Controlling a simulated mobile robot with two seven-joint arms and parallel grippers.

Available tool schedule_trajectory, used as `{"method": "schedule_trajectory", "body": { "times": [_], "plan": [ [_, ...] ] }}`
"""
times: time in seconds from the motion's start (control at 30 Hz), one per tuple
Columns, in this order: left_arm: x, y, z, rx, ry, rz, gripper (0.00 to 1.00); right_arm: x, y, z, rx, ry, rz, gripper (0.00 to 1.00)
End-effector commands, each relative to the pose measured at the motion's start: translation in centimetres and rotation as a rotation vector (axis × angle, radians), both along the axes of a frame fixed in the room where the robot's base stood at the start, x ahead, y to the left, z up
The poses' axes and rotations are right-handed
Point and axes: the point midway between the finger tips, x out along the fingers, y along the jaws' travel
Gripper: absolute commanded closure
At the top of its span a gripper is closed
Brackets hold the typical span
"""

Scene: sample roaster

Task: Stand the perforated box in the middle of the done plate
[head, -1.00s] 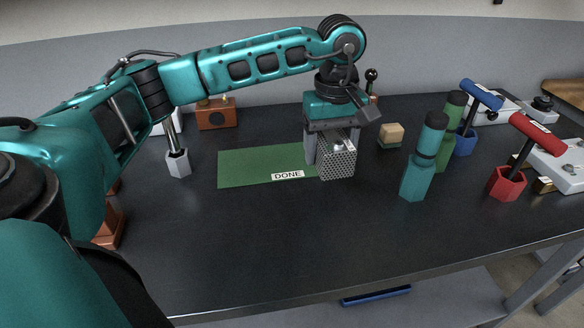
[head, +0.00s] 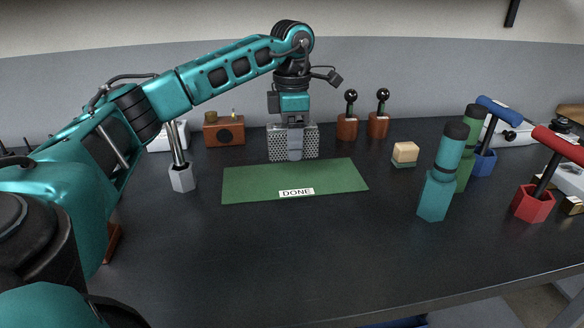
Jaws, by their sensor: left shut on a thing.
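The perforated box (head: 309,145) is a silver-grey block full of small holes. My left gripper (head: 294,141) points down with its fingers shut on the box, one finger showing in front of the box's middle. The done plate (head: 335,177) is a flat green rectangle on the dark table, with a white DONE label (head: 297,193) at its front edge. My right gripper is not in view.
Two brown holders with black knobs (head: 347,126) and a beige block (head: 405,152) stand right of the box. A brown box (head: 224,131) and a grey hexagonal piece (head: 182,178) stand left. Teal (head: 443,175) and green bottles stand at right. The table's front is clear.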

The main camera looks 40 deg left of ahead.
Motion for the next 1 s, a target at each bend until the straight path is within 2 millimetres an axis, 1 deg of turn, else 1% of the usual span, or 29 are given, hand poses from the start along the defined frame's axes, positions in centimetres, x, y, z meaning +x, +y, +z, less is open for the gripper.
{"method": "schedule_trajectory", "body": {
  "times": [0.2,0.33,0.43,0.77,0.8,1.0],
  "plan": [
    [-0.1,0.0,-3.4,0.0,0.0,-0.001,0.8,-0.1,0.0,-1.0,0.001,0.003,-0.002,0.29],
    [-0.1,0.0,-5.1,0.001,-0.001,-0.001,0.8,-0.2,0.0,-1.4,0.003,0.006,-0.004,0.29],
    [0.0,0.0,-5.5,0.0,-0.003,-0.002,0.8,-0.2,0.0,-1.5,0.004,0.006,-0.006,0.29],
    [0.0,0.0,-5.7,0.0,-0.003,-0.002,0.8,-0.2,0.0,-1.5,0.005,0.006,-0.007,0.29],
    [0.0,0.0,-5.8,0.001,-0.001,-0.002,0.31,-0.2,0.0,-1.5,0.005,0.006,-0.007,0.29],
    [0.0,0.0,-5.8,0.001,-0.001,-0.003,0.12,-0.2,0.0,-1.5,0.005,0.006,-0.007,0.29]
  ]
}}
